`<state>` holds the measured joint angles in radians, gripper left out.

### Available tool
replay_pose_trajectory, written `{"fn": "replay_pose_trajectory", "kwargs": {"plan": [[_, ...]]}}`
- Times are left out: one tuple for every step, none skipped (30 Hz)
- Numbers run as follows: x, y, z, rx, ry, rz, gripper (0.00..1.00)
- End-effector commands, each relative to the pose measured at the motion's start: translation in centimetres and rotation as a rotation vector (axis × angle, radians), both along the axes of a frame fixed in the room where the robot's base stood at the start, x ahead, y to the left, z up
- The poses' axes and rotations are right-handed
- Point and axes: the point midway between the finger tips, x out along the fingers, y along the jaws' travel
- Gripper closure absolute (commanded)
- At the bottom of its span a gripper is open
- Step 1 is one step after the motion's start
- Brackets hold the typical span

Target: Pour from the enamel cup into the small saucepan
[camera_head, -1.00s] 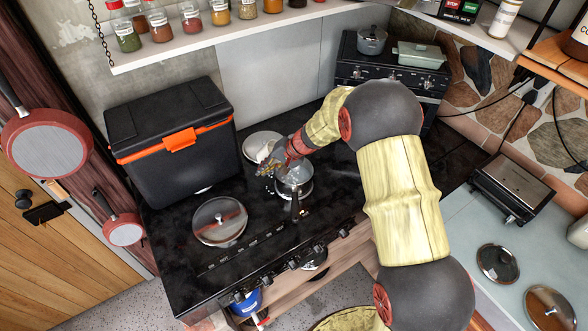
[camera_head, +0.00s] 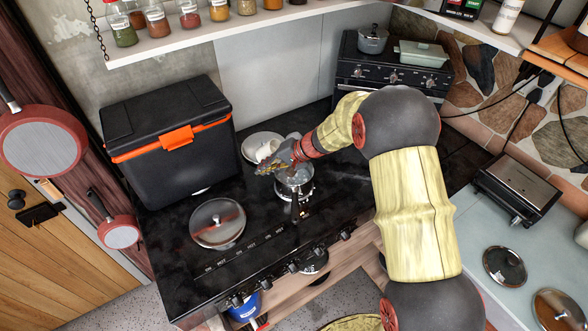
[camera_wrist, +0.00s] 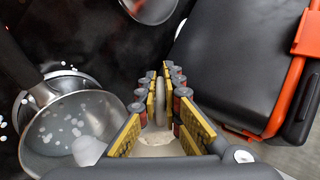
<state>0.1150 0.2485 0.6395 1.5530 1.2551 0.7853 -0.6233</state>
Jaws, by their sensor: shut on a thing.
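My gripper (camera_head: 268,168) is over the far left side of the small saucepan (camera_head: 299,184), which stands on the stovetop with its dark handle towards the front. A white shape that looks like the enamel cup (camera_head: 266,150) shows just behind the gripper. In the wrist view the fingers (camera_wrist: 162,82) are closed on a thin pale part, seen edge-on, that looks like the cup's handle (camera_wrist: 160,98). The cup's body is mostly hidden and its tilt is unclear. The saucepan (camera_wrist: 62,102) is at the left there, with several white drops in and around it.
A black cooler box (camera_head: 165,135) with an orange latch stands at the back left. A glass lid (camera_head: 217,222) lies on the stovetop at the front left. The shelf of spice jars (camera_head: 220,28) runs above.

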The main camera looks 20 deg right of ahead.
Motion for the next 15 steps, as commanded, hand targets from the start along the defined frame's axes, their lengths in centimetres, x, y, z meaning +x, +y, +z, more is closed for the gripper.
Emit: {"fn": "replay_pose_trajectory", "kwargs": {"plan": [[0.00, -0.03, -0.17, 0.006, -0.004, 0.000, 1.00], [0.00, -0.03, -0.18, 0.010, -0.006, 0.000, 1.00], [0.01, -0.03, -0.20, 0.015, -0.009, 0.000, 1.00], [0.01, -0.04, -0.22, 0.018, -0.011, -0.001, 1.00], [0.01, -0.04, -0.24, 0.021, -0.013, -0.001, 1.00], [0.01, -0.07, -0.26, 0.026, -0.015, 0.000, 1.00], [0.01, -0.09, -0.28, 0.029, -0.018, -0.001, 1.00], [0.01, -0.10, -0.29, 0.033, -0.020, -0.001, 1.00], [0.02, -0.09, -0.30, 0.038, -0.022, -0.001, 1.00], [0.02, -0.09, -0.31, 0.041, -0.025, 0.000, 1.00], [0.01, -0.08, -0.32, 0.046, -0.027, 0.000, 1.00], [0.01, -0.09, -0.35, 0.050, -0.030, 0.000, 1.00], [0.01, -0.09, -0.38, 0.052, -0.032, 0.000, 1.00], [-0.01, -0.09, -0.43, 0.056, -0.033, 0.001, 1.00], [0.00, -0.08, -0.46, 0.061, -0.035, 0.001, 1.00]]}}
